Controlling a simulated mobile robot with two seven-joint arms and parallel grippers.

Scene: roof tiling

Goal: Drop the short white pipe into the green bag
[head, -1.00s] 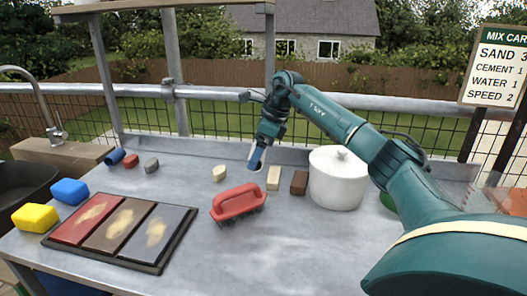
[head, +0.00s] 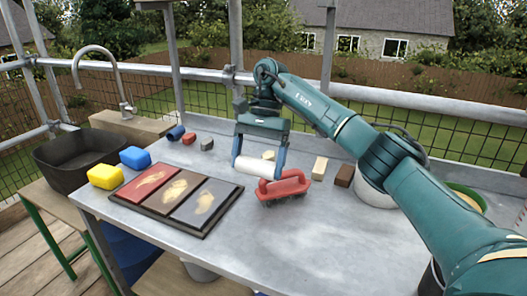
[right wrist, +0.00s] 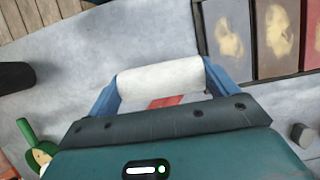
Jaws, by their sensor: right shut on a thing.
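My right gripper (head: 259,166) is shut on the short white pipe (head: 258,168), held sideways between its two blue fingers, over the table by the red-handled brush. In the right wrist view the white pipe (right wrist: 160,77) spans between the fingers. I cannot make out a green bag for certain. A green-rimmed round thing (head: 468,194) shows partly behind my right arm at the right. My left gripper is not in view.
The red-handled brush (head: 284,187) is just right of and below the pipe. A tray of three colour panels (head: 232,217), a yellow sponge (head: 105,176) and a blue sponge (head: 135,157) lie to the left. A black basin (head: 75,165) stands beyond the table's left edge. A white pot (head: 371,196) is partly hidden by my arm.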

